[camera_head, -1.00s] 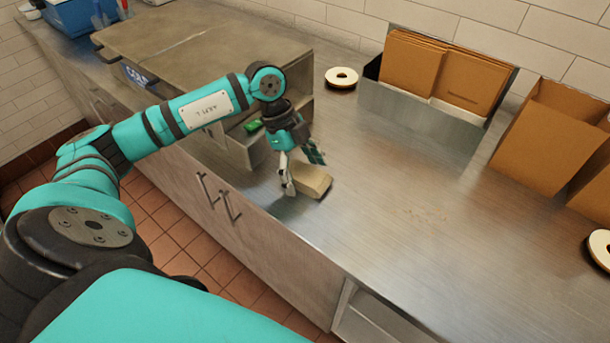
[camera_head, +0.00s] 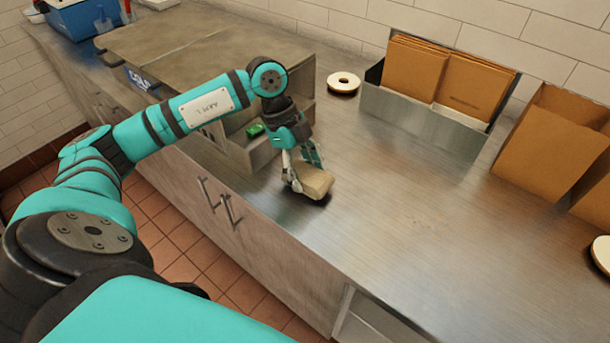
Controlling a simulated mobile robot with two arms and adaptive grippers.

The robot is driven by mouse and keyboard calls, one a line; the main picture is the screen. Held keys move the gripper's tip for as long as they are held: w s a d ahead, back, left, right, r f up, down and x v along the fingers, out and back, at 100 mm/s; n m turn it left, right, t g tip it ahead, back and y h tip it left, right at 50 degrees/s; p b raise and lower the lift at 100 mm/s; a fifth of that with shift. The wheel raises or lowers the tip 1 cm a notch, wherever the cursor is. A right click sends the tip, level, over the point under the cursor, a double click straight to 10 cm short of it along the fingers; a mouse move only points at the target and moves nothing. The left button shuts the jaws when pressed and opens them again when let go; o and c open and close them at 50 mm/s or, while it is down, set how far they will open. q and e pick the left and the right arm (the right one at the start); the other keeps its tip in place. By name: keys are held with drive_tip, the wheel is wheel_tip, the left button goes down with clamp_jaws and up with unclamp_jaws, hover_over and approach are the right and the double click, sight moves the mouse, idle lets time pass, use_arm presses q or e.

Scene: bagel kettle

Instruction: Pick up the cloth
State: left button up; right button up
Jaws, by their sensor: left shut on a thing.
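The cloth (camera_head: 314,182) is a folded beige block on the steel counter, near its front edge. My left gripper (camera_head: 303,176) comes down over the cloth's left side and is shut on it. One finger shows at the cloth's near left side; the other finger is behind it. The cloth looks slightly tilted, and I cannot tell how far it is off the counter. My right gripper does not show.
A steel cabinet (camera_head: 200,45) with an open front and a green item (camera_head: 255,130) stands left of the cloth. The counter's middle (camera_head: 420,215) is clear.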

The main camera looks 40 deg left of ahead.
use_arm(q)
drive_tip(key=shift+s+d+r+b, duration=0.1)
drive_tip(key=shift+s+r+b, duration=0.1)
drive_tip(key=shift+r, duration=0.35)
drive_tip(key=shift+s+r+b, duration=0.1)
drive_tip(key=shift+r+b, duration=0.05)
drive_tip(key=shift+r, duration=0.35)
drive_tip(key=s+d+r+b, duration=0.1)
drive_tip(key=s+d, duration=0.2)
drive_tip(key=s, duration=0.4)
drive_tip(key=s+d+b, duration=0.2)
drive_tip(key=s+d, duration=0.1)
drive_tip(key=s, duration=0.4)
drive_tip(key=shift+r, duration=0.35)
